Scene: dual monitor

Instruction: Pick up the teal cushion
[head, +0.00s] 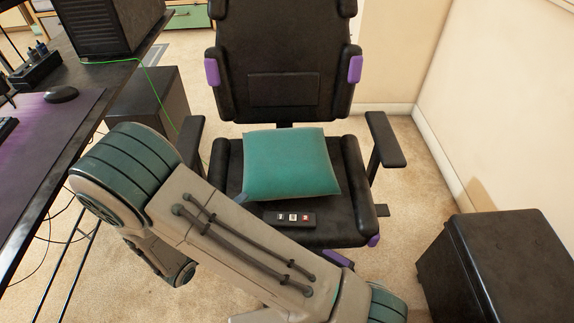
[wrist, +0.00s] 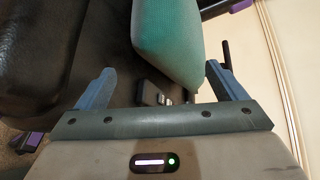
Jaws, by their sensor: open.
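The teal cushion (head: 291,163) lies on the seat of a black office chair (head: 350,200) in the head view. In the wrist view the cushion (wrist: 168,40) fills the upper middle, beyond the fingers. My gripper (wrist: 162,82) is open and empty, with its two blue-grey fingers wide apart. The cushion's near end lies close to the right finger; whether they touch I cannot tell. In the head view my arm crosses the lower left and the gripper itself is not clearly seen.
A small dark remote-like object (head: 290,219) lies on the seat in front of the cushion. Armrests (head: 386,140) flank the seat. A desk (head: 60,170) stands at left, a black box-like stool (head: 500,262) at lower right, and a wall (head: 500,110) at right.

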